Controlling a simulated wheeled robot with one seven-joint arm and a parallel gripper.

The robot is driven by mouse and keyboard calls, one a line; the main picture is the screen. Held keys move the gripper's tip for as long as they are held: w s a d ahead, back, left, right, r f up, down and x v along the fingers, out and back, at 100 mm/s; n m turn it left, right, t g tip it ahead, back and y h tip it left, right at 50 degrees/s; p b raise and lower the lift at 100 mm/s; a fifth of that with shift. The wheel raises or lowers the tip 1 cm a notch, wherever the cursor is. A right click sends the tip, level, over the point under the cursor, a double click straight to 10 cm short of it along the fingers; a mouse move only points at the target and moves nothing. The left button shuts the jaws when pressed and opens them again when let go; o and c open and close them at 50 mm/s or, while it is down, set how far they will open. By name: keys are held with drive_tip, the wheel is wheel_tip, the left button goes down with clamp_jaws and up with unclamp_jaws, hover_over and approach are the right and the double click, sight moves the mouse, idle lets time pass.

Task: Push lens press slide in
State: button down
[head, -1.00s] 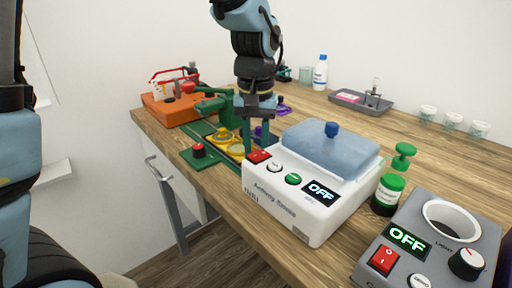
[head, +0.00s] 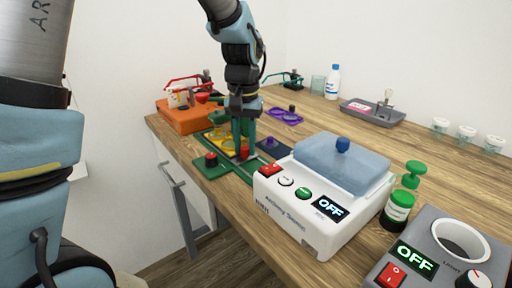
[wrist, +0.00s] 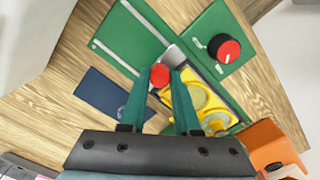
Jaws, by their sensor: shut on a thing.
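The lens press has a green base with a red button on a black mount (head: 211,160), also seen in the wrist view (wrist: 224,48). A yellow slide (wrist: 205,105) with round lens seats lies in the press, partly covered by my fingers; it also shows in the head view (head: 228,142). A red knob (wrist: 160,75) stands at the slide's end, beside a grey metal part. My gripper (wrist: 161,79) is shut on the red knob, a green finger on each side. In the head view my gripper (head: 241,153) is low over the press, hiding part of it.
A white cleaner (head: 293,214) with a blue lid stands close right of my gripper. An orange device (head: 186,118) is behind left. A green-capped bottle (head: 397,212) and a grey heater (head: 452,240) stand front right. A purple tray (head: 283,115) lies behind.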

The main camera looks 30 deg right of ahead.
drive_tip(key=shift+w+r, duration=0.1)
drive_tip(key=shift+w, duration=0.2)
drive_tip(key=c, duration=0.9)
unclamp_jaws()
wheel_tip(320, 180, up, 11)
drive_tip(key=shift+f+b, duration=0.15)
drive_tip(key=shift+b, duration=0.3)
drive_tip(key=w+a+f+n+p, duration=0.1)
drive_tip(key=w+a+f+n, duration=0.15)
drive_tip(key=a, duration=0.65)
drive_tip(key=w+a+f+n, duration=0.15)
drive_tip(key=a+f, duration=0.25)
drive_tip(key=a, duration=0.5)
drive_tip(key=s+a+f+n, duration=0.1)
drive_tip(key=a, duration=0.3)
drive_tip(key=s+a+f+n+t+p, duration=0.1)
drive_tip(key=a+f, duration=0.1)
drive_tip(key=a, duration=0.2)
drive_tip(key=s+a+f, duration=0.1)
drive_tip(key=s+a, duration=0.1)
drive_tip(key=a, duration=0.3)
drive_tip(key=shift+f+n+t, duration=0.15)
drive_tip(key=shift+n+t, duration=0.15)
drive_tip(key=shift+n, duration=0.1)
